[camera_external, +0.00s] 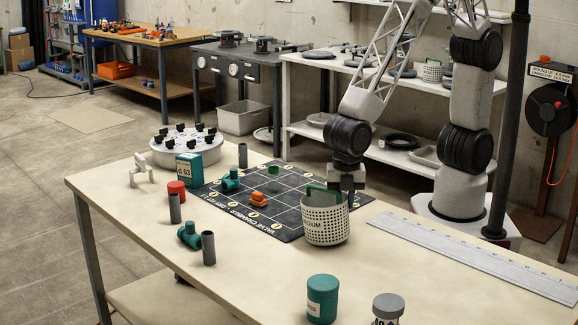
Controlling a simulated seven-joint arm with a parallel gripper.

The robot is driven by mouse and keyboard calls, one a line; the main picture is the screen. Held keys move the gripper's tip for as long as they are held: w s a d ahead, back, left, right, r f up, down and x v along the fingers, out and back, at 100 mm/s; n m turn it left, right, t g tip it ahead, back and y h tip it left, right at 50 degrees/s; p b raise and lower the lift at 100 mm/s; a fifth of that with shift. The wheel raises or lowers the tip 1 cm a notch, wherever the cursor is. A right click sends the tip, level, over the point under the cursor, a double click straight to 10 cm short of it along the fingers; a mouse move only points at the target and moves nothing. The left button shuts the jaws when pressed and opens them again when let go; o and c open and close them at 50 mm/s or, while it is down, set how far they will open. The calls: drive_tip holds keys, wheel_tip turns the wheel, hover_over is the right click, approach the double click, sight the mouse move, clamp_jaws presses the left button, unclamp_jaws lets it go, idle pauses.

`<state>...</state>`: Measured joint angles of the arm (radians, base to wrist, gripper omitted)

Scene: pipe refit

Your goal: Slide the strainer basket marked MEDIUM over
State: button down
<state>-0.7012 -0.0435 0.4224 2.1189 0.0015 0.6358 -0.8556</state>
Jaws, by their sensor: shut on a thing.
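The exact grip point is partly hidden by the fingers and handle.
On the mat are an orange fitting (258,199) and a teal valve (230,181). Left of it stand grey pipes (208,248), a red cap (177,190) and a teal box (189,170). A long ruler (480,254) lies right. A green jar (322,299) stands in front.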

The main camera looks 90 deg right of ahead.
sight(328, 196)
drive_tip(key=c, duration=1.8)
unclamp_jaws()
drive_tip(key=shift+w+d+f, duration=0.25)
drive_tip(key=shift+d+f, duration=0.15)
drive_tip(key=shift+d, duration=0.2)
drive_tip(key=shift+c, duration=0.2)
drive_tip(key=o, duration=0.5)
drive_tip(key=shift+w+d+f, duration=0.25)
drive_tip(key=shift+w+d, duration=0.6)
drive_tip(key=shift+d, duration=0.25)
drive_tip(key=shift+w+d+f, duration=0.1)
drive_tip(key=shift+w+d, duration=0.2)
drive_tip(key=shift+w, duration=0.05)
drive_tip(key=c, duration=0.3)
drive_tip(key=shift+w+d+r, duration=0.2)
drive_tip(key=shift+w+d, duration=0.15)
drive_tip(key=shift+w, duration=0.15)
clamp_jaws()
drive_tip(key=shift+w+d+r, duration=0.25)
drive_tip(key=shift+w+d, duration=0.85)
drive_tip(key=shift+w, duration=0.2)
drive_tip(key=shift+w+d, duration=1.1)
